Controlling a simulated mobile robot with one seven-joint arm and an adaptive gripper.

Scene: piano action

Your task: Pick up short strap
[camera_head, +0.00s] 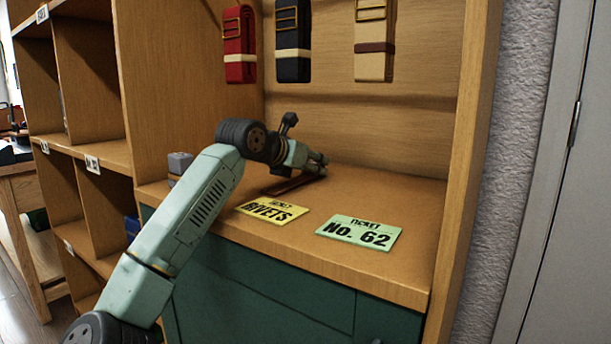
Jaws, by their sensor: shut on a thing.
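A dark red strip, seemingly the short strap (290,185), lies low at the wooden counter, below my gripper (319,167). My gripper reaches over the counter from the left and is shut on the strap near its right end. The fingers are small in this view and partly hide the strap. I cannot tell whether the strap is lifted off the counter or still touches it.
A yellow "RIVETS" card (271,210) and a green "No. 62" card (358,233) lie on the counter (400,270) in front. A grey block (180,162) stands at left.

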